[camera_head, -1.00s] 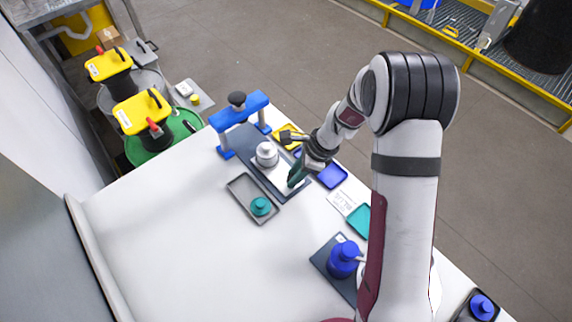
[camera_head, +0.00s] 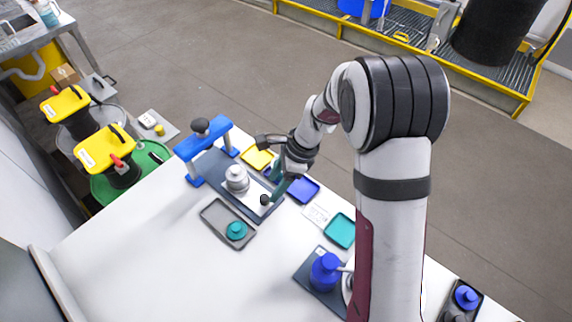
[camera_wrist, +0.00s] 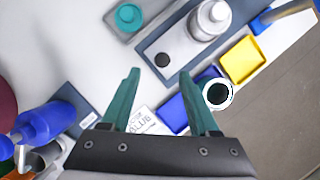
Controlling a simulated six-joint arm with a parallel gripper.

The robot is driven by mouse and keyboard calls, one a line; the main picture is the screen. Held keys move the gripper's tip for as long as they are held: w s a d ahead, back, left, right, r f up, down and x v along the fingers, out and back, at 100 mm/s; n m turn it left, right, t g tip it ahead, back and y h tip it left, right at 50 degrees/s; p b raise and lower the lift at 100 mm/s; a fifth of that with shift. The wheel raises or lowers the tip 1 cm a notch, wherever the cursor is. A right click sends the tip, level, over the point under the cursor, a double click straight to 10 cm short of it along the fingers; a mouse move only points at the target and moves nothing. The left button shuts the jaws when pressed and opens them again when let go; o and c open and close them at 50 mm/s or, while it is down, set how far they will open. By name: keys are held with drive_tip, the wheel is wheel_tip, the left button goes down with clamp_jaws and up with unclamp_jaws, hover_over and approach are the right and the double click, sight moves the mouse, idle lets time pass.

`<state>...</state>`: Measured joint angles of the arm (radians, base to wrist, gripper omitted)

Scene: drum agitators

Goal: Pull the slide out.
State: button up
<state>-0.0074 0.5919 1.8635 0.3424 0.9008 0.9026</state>
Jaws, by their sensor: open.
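The slide (camera_head: 253,194) is a pale flat plate in a dark blue-grey base (camera_head: 218,168). A black knob (camera_head: 265,199) sits at its near end. A silver stepped cylinder (camera_head: 236,180) stands on the plate, beside the blue arch (camera_head: 203,150). My gripper (camera_head: 272,193) is just above the slide's near end with teal fingers. In the wrist view its fingers (camera_wrist: 159,74) are spread, with nothing between them. There the knob (camera_wrist: 162,60) shows just beyond the fingertips, in line with the gap. I cannot tell the height between fingertips and knob.
A grey tray (camera_head: 212,214) with a teal knobbed piece lies left of the slide. Yellow (camera_head: 258,159), blue (camera_head: 302,189) and teal (camera_head: 341,231) trays line the table's right edge. A blue bottle (camera_head: 325,271) stands nearer. The table's left part is clear.

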drive_tip(key=v, duration=1)
drive_tip(key=shift+d, duration=0.1)
drive_tip(key=s+r+n+h, duration=0.1)
drive_tip(key=s+n, duration=0.5)
drive_tip(key=s, duration=0.7)
drive_tip(key=s+d+r+n+h, duration=0.1)
drive_tip(key=s+n, duration=0.5)
drive_tip(key=s, duration=0.7)
drive_tip(key=shift+s+d+r+n+h, duration=0.25)
drive_tip(key=shift+d+r+n+h, duration=0.05)
drive_tip(key=shift+r, duration=0.6)
